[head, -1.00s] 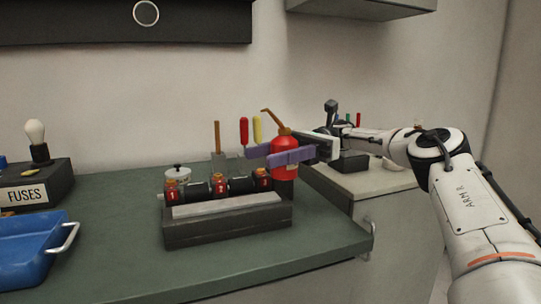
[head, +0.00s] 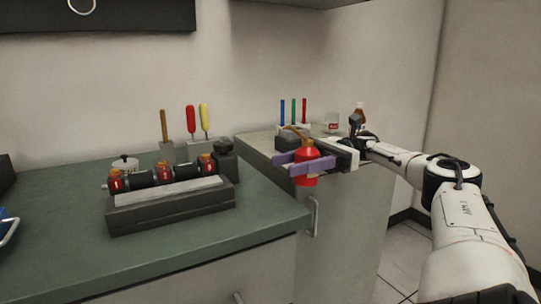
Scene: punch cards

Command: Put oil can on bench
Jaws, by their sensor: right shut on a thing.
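The red oil can (head: 305,181) with its orange-brown spout is held upright in my right gripper (head: 292,163). The purple fingers are shut around the can's body and hide its middle band. No part of my left gripper shows in the head view.
A grey block with red-capped cylinders (head: 160,203) stands on the green bench, with tools and a white-lidded jar behind it. The grey counter (head: 258,146) holds coloured pens, a dark box and a glass jar. The bench's right front corner is bare.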

